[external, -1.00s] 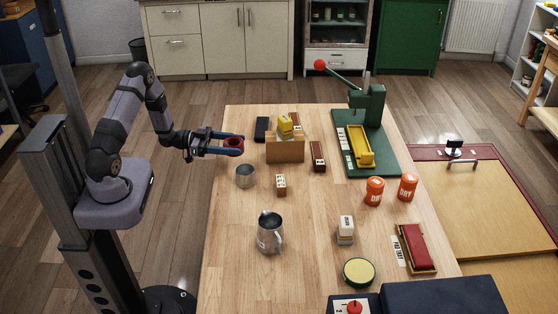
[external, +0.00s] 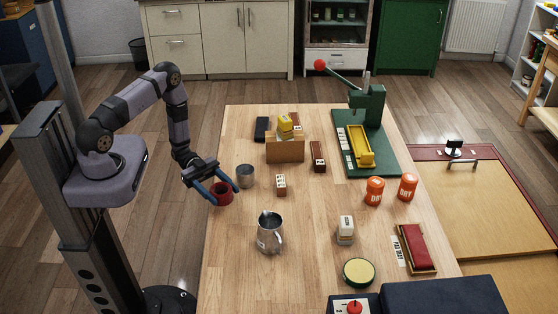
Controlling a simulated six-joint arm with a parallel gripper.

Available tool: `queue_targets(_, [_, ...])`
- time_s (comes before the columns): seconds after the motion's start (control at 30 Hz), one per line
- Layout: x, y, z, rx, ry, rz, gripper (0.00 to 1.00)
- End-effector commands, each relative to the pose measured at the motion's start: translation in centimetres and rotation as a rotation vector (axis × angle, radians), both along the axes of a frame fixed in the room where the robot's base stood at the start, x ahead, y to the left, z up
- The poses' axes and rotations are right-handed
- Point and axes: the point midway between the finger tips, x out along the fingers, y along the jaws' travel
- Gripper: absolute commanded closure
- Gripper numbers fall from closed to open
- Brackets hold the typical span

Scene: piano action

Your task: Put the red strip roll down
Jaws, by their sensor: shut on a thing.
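The red strip roll (external: 222,194) is a small dark red ring near the left edge of the wooden table (external: 300,222). My gripper (external: 222,190) reaches down from the upper left, its blue fingers on either side of the roll and shut on it. The roll is low, at or just above the tabletop; I cannot tell whether it touches the wood. Its opening faces up.
A grey metal cup (external: 245,175) stands close behind and right of the roll. A steel pitcher (external: 270,232) stands to the front right. A small block with white markings (external: 281,184) lies farther right. Bare wood lies in front of the roll.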

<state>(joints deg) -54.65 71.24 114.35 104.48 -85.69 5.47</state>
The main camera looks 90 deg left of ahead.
Motion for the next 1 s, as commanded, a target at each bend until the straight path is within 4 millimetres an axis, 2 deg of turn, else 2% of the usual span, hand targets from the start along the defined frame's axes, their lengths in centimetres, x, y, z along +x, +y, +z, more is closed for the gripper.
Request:
queue_targets(0.03, [0.5, -1.3, -0.3, 0.001, -0.001, -0.015, 0.66])
queue_targets(0.2, [1.7, -3.9, 0.1, 0.000, -0.001, -0.026, 0.66])
queue_targets(0.4, [2.3, -5.0, 0.5, 0.000, -0.001, -0.026, 0.66])
queue_targets(0.67, [3.0, -4.5, 1.5, 0.000, -0.002, 0.010, 0.66])
queue_targets(0.87, [4.2, -3.2, 2.6, -0.004, 0.004, 0.185, 0.66])
queue_targets(1.0, [4.1, -2.7, 2.3, -0.007, 0.008, 0.324, 0.66])
